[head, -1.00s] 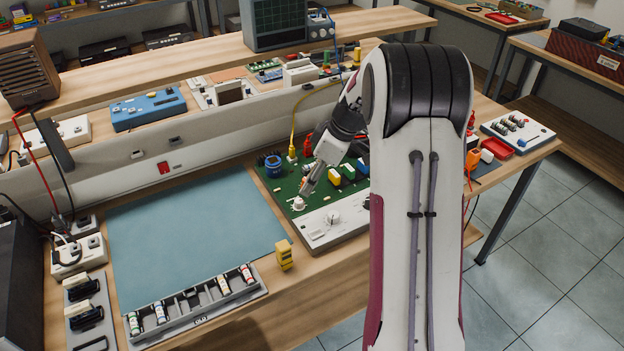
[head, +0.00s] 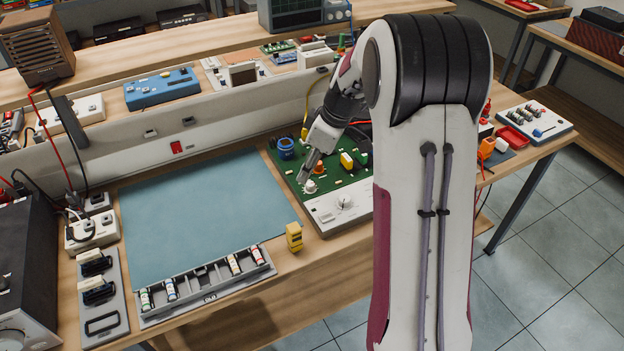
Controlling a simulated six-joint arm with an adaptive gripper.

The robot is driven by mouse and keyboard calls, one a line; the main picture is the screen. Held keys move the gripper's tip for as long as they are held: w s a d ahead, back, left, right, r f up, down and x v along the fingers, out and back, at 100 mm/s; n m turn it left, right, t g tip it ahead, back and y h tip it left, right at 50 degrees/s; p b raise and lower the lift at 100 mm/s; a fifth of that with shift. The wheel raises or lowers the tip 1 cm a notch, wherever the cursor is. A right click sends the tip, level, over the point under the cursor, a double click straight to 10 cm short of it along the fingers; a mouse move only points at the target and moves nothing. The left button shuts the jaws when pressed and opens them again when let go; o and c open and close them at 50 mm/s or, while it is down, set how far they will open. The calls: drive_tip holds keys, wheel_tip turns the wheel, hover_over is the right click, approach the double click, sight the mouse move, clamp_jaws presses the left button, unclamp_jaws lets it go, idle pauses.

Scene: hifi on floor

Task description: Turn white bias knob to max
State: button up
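A green circuit board with a white front panel (head: 325,212) lies on the bench. The fingers overlap the knob closely in this view. I cannot tell whether they touch it, or how far apart they are. The knob's pointer mark is too small to read.
On the board near my gripper stand a blue round part (head: 287,148), an orange knob (head: 319,167) and yellow blocks (head: 346,160). A yellow block-shaped item (head: 294,237) stands on the bench in front. The blue-grey mat (head: 205,215) to the left is bare.

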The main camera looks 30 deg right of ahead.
sight(310, 183)
drive_tip(key=shift+s+d+f+m+t+h, duration=0.1)
drive_tip(key=shift+d+f+m+t+h, duration=0.25)
drive_tip(key=shift+m, duration=1.1)
drive_tip(key=shift+d+m+t+h, duration=0.2)
drive_tip(key=shift+m+h, duration=0.4)
drive_tip(key=shift+m, duration=0.9)
drive_tip(key=shift+s+d+f+m+t+h, duration=0.1)
drive_tip(key=shift+d+f+m+t+h, duration=0.25)
drive_tip(key=shift+m, duration=1.1)
drive_tip(key=shift+a+r, duration=0.1)
drive_tip(key=shift+r, duration=0.05)
drive_tip(key=shift+x, duration=3.9)
clamp_jaws()
